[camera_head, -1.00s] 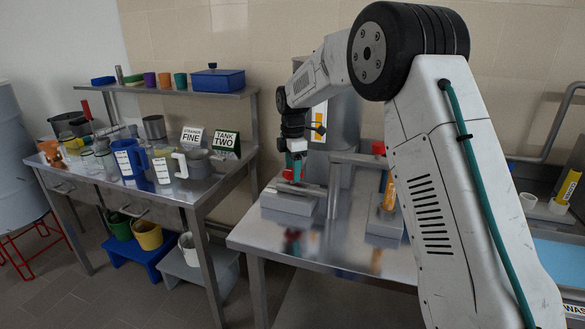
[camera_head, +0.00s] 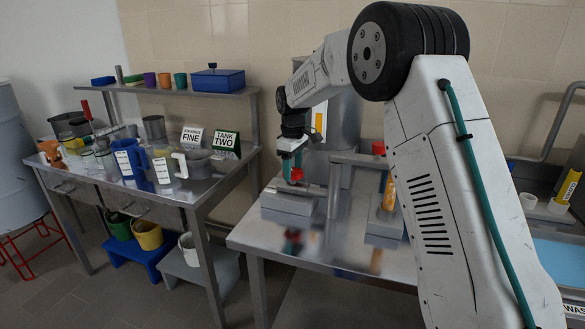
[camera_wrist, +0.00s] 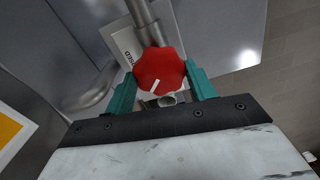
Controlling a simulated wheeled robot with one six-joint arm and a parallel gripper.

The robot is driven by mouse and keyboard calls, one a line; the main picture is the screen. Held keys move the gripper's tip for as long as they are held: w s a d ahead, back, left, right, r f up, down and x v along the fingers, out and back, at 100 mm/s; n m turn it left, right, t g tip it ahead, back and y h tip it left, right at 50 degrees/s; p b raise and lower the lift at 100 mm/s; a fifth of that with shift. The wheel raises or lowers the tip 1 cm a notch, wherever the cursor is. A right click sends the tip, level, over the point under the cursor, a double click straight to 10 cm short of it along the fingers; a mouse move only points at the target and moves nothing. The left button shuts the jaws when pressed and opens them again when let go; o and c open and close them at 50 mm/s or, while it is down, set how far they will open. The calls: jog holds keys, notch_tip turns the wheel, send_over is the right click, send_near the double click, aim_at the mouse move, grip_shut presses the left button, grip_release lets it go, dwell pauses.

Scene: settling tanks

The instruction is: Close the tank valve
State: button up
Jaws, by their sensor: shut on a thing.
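A red valve knob (camera_head: 295,175) sits on a steel pipe fitting over a grey block (camera_head: 288,202) on the middle table. In the wrist view the lobed red knob (camera_wrist: 160,72) shows a white pointer line slanting to the lower left. My gripper (camera_head: 292,168) is at this knob from above, its teal fingers on either side. The wrist view shows my gripper (camera_wrist: 162,85) shut on the knob. A pale plate (camera_wrist: 127,50) with partly hidden dark lettering lies beside the pipe. The steel tank (camera_head: 343,122) stands behind.
A second red knob (camera_head: 378,148) is to the right, near my arm. A yellow-orange labelled part (camera_head: 389,190) stands below it. The table front is clear.

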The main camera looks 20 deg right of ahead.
aim_at(293, 171)
jog(key=m, duration=0.4)
jog(key=shift+m, duration=0.3)
jog(key=shift+w+r+m, duration=0.1)
jog(key=shift+m, duration=1.9)
jog(key=o, duration=1)
jog(key=shift+r, duration=3.85)
